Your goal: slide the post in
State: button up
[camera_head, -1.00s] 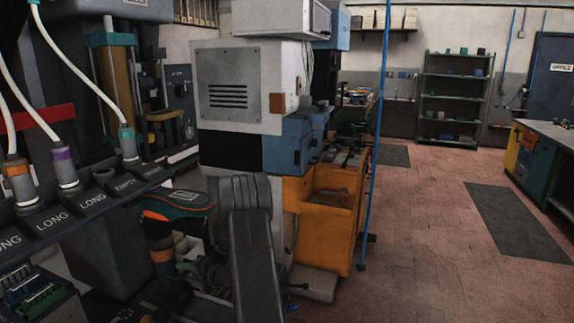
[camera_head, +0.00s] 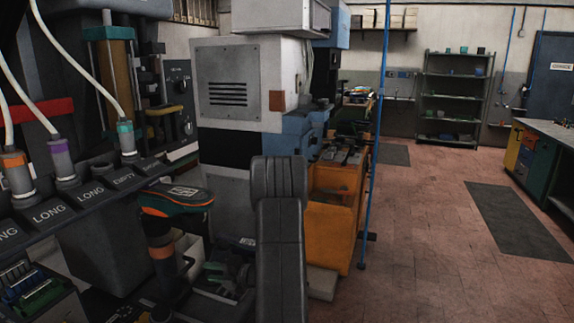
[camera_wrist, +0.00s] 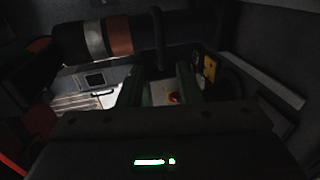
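A dark upright post with an orange band (camera_head: 160,249) stands at lower left in the head view, under a dark shoe-shaped head (camera_head: 177,199) with teal and orange edges. In the wrist view, a dark banded cylinder (camera_wrist: 103,38) with a pale and an orange-brown band lies across the upper left. It may be the same post, but I cannot tell. My gripper (camera_wrist: 160,88) shows two greenish fingers apart, with no held object clear between them. In the head view, my grey arm stands right of the post and the gripper's fingertips are not distinct.
A rack of sockets (camera_head: 88,192), labelled LONG and EMPTY, holds several colour-banded plugs with white hoses. The grey machine (camera_head: 238,88) and orange cabinet (camera_head: 331,230) stand behind my arm. A thin blue pole (camera_head: 371,150) rises right of them. The brick floor (camera_head: 430,240) at right is open.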

aim_at(187, 269)
jog(key=p+x, duration=0.1)
jog(key=x, duration=1)
jog(key=shift+a+p, duration=0.3)
jog(key=shift+a, duration=0.05)
jog(key=f+b+v, duration=0.1)
jog(key=f+v, duration=0.1)
jog(key=v, duration=1.4)
jog(key=d+f+b+v, duration=0.1)
jog(key=f+v, duration=0.1)
jog(key=v, duration=1.3)
jog(key=shift+s+d+r+n+g+h, duration=0.1)
jog(key=shift+s+r+n+g, duration=0.15)
jog(key=shift+s+n, duration=0.4)
jog(key=shift+s+r+n+g+h, duration=0.1)
jog(key=shift+s+r+n+g, duration=0.1)
jog(key=shift+s, duration=0.7)
jog(key=shift+s+d+r+n+g+h, duration=0.1)
jog(key=shift+s+r+n+g, duration=0.15)
jog(key=shift+s+n, duration=0.4)
jog(key=shift+s, duration=0.15)
